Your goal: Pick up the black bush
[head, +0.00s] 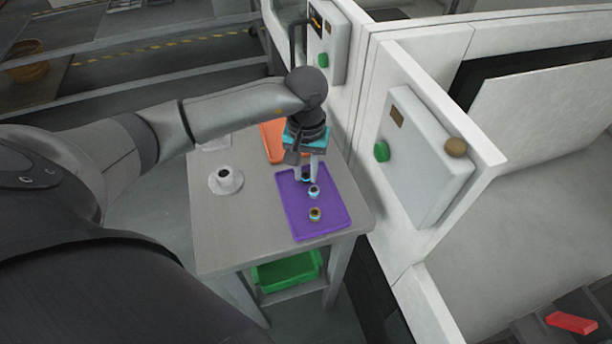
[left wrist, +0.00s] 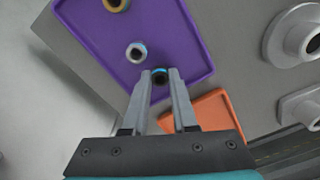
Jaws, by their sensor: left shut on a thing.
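The black bush (head: 306,175) is at the upper end of the purple tray (head: 333,213). It shows in the left wrist view (left wrist: 160,74) as a dark ring with a blue edge. My left gripper (head: 307,178) points down over the tray, with its fingers closed on either side of the bush; it also shows in the left wrist view (left wrist: 159,82). The fingers partly hide the bush, and I cannot tell whether it touches the tray. My right gripper is not in view.
A pale bush (head: 314,191) and a brown-gold bush (head: 315,214) stand on the same tray. A white flanged part (head: 226,180) is on the table (head: 230,230) to the left. An orange tray (head: 271,141) lies behind. White machine panels (head: 425,155) rise at the right.

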